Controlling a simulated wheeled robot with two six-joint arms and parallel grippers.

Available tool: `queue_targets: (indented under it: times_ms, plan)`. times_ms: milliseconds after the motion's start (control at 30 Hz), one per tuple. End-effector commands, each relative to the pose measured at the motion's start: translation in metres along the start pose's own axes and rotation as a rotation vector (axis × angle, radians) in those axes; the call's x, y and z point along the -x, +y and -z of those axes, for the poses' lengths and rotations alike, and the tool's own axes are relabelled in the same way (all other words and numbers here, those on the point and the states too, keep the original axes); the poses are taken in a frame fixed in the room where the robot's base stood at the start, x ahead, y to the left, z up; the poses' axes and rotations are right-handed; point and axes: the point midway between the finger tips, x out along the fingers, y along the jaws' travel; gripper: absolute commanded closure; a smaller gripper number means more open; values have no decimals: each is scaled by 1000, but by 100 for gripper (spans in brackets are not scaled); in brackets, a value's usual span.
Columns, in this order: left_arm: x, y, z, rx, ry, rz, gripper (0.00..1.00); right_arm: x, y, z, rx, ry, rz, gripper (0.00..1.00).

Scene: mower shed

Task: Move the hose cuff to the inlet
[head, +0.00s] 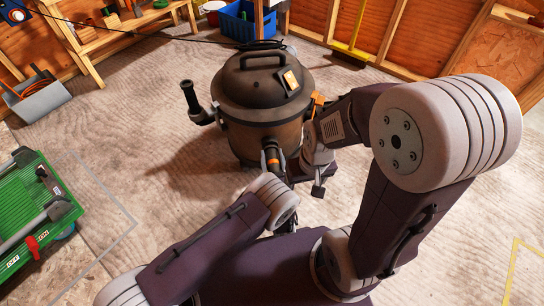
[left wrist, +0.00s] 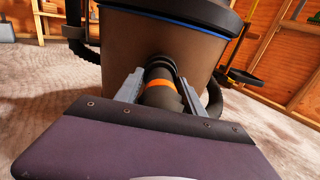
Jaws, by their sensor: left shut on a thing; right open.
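The hose cuff (head: 272,157), black with an orange band, is at the front of the dark drum-shaped vacuum (head: 250,118). My left gripper (head: 274,163) is shut on it. In the left wrist view, the fingers of my left gripper (left wrist: 160,94) lie on both sides of the cuff (left wrist: 160,90). The cuff's far end meets the dark round inlet (left wrist: 160,64) on the drum wall; I cannot tell how deep it sits. My right gripper (head: 318,188) is open, to the right of the cuff near the drum's base, and partly hidden by its own arm.
A black elbow pipe (head: 195,106) stands at the drum's left side. A dark hose (left wrist: 214,102) curves to the right of the cuff. A green machine (head: 40,205) is at the left, a grey bin (head: 40,98) behind it, a blue crate (head: 237,20) at the back. Open floor lies left of the drum.

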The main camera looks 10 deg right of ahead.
Motion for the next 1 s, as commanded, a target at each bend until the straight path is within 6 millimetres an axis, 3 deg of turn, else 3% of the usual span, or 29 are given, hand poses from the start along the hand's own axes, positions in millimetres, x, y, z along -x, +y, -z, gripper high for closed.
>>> queue_targets:
  times_ms: [767,800,867,1000]
  plan:
    - [-11,0,1,0,0,-1,100,-4,0,0,0,0,0,28]
    - [-11,0,0,0,1,0,46,-4,0,0,0,0,0,28]
    - [-11,0,0,0,1,0,29,-4,0,0,0,0,0,28]
    - [-11,0,0,0,1,0,29,-4,0,0,0,0,0,28]
